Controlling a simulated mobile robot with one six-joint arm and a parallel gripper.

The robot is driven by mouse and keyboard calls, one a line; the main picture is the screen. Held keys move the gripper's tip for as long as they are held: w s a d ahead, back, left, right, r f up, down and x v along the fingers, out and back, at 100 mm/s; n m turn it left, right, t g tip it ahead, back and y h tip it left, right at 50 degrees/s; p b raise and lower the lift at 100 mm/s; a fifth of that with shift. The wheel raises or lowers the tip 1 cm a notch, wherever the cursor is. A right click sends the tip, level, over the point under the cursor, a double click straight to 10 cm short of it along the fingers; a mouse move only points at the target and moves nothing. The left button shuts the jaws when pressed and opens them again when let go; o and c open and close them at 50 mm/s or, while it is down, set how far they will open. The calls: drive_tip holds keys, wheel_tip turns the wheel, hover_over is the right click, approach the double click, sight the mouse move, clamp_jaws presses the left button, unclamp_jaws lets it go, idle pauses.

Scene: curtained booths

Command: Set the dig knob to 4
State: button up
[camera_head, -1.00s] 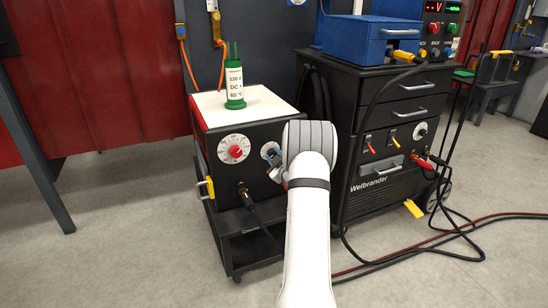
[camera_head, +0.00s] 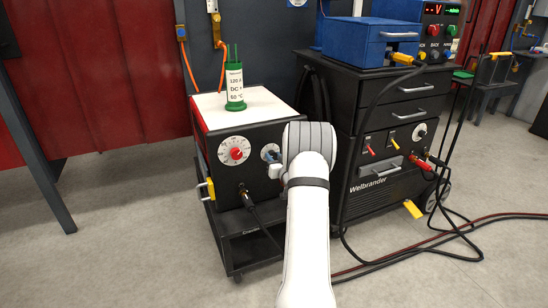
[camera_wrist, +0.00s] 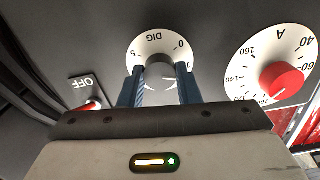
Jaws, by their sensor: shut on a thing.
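The dig knob (camera_wrist: 160,72) is a dark grey knob on a round white dial (camera_wrist: 152,40) marked DIG, with 0 and 5 visible on its rim. My gripper (camera_wrist: 160,92) is shut on it, with one blue finger on each side. A white mark shows on the knob's lower part, but I cannot tell which number it points to. In the head view the dial (camera_head: 269,151) shows at the right of the black welder's front panel, and my gripper (camera_head: 274,160) and arm hide much of it.
A red knob (camera_wrist: 281,80) on a larger amperage dial sits beside the dig dial. An OFF switch (camera_wrist: 91,104) is on its other side. A green canister (camera_head: 235,90) stands on the welder (camera_head: 264,100). A black Welbrander cabinet (camera_head: 375,187) stands close to the right of my arm.

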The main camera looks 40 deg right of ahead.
drive_tip(key=m+p, duration=0.2)
drive_tip(key=m, duration=0.5)
drive_tip(key=shift+r, duration=0.15)
drive_tip(key=m+p, duration=0.1)
drive_tip(key=m, duration=0.3)
drive_tip(key=shift+w+p, duration=0.1)
drive_tip(key=shift+p, duration=0.25)
drive_tip(key=m+p, duration=0.1)
drive_tip(key=m, duration=0.2)
drive_tip(key=shift+m, duration=0.3)
drive_tip(key=m+p, duration=0.1)
drive_tip(key=m, duration=0.2)
drive_tip(key=shift+m+p, duration=0.3)
drive_tip(key=m+p, duration=0.1)
drive_tip(key=m, duration=0.2)
drive_tip(key=shift+m, duration=0.3)
drive_tip(key=m+p, duration=0.1)
drive_tip(key=m, duration=0.3)
drive_tip(key=shift+p, duration=0.35)
drive_tip(key=shift+m+p, duration=0.4)
drive_tip(key=shift+m, duration=1.3)
